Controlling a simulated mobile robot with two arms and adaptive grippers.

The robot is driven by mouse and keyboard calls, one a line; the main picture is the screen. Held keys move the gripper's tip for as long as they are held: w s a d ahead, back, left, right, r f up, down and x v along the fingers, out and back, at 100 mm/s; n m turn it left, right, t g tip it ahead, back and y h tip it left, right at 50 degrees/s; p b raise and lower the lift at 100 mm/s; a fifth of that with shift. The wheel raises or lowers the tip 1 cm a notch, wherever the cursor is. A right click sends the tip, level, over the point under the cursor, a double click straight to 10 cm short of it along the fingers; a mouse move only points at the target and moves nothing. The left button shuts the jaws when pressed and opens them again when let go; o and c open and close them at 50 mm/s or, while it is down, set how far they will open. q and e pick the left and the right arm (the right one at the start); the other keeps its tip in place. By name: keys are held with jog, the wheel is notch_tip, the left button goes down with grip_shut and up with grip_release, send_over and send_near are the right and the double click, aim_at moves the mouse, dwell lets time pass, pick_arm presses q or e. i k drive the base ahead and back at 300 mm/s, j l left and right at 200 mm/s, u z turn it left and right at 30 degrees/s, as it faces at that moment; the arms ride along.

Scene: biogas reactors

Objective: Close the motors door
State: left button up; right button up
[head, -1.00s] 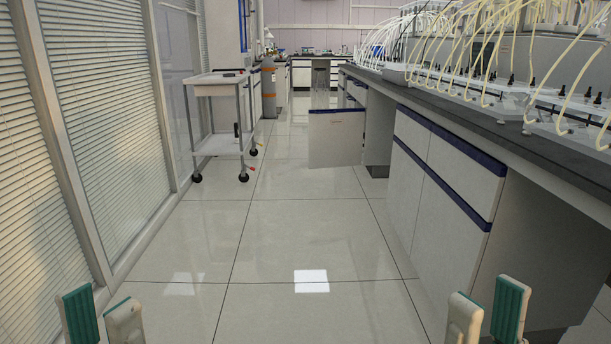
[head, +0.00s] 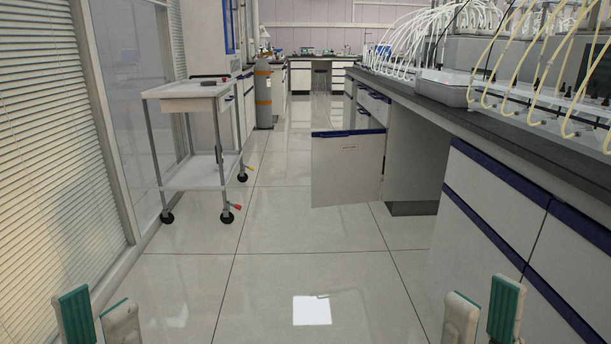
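A white cabinet door (head: 347,168) with a dark blue top edge and a small red-and-white label stands open into the aisle, from the cabinet under the right-hand bench. The label is too small to read. My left gripper (head: 98,318) is at the bottom left, its two fingers apart and empty. My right gripper (head: 483,312) is at the bottom right, its fingers also apart and empty. Both grippers are well short of the door and touch nothing.
A white two-shelf trolley (head: 200,180) stands on the left by the blinds. The long bench (head: 455,110) with tubing runs along the right. A grey gas cylinder (head: 263,95) stands further back. The tiled floor (head: 310,260) between is clear.

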aim_at(346, 165)
jog(key=i+j+z, duration=0.1)
jog(key=i, duration=0.3)
jog(key=i+j+z, duration=0.15)
jog(key=i, duration=0.3)
jog(key=i+j+z, duration=0.1)
jog(key=i, duration=0.3)
jog(key=i+j+z, duration=0.15)
jog(key=i, duration=0.25)
jog(key=i+j, duration=0.1)
jog(key=i, duration=1.95)
